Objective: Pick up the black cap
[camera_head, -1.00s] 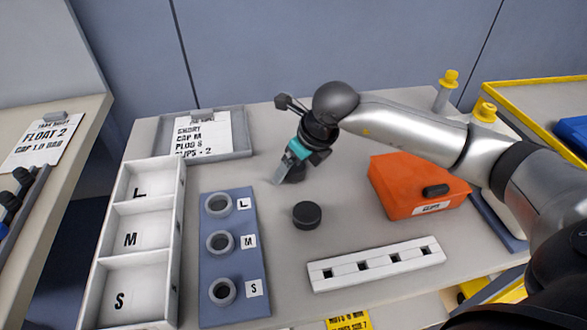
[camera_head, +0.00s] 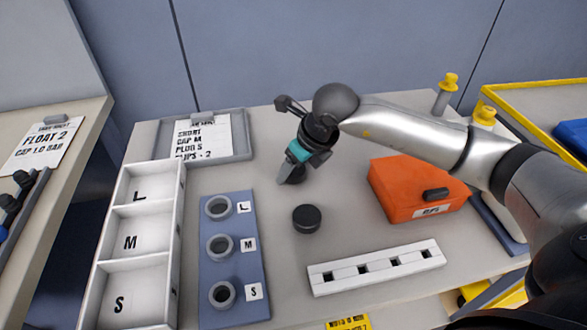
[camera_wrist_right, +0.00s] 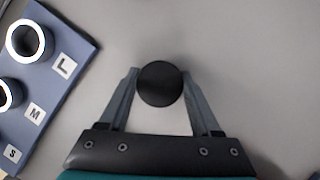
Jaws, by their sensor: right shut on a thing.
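My right gripper (camera_head: 287,175) is at the upper middle of the table in the head view. Its fingers are shut on a black cap (camera_wrist_right: 160,84), a dark round disc between the fingertips in the right wrist view. In the head view this cap (camera_head: 297,174) is partly hidden behind the fingers, and I cannot tell whether it still touches the table. A second black cap (camera_head: 306,218) lies apart on the table, nearer the front. My left gripper is not in view.
A blue plate (camera_head: 234,292) with rings marked L, M and S lies left of the caps. A white tray (camera_head: 178,222) with lettered compartments is further left. An orange box (camera_head: 395,190) is at right, a white slotted bar (camera_head: 376,267) in front. Bare table surrounds the caps.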

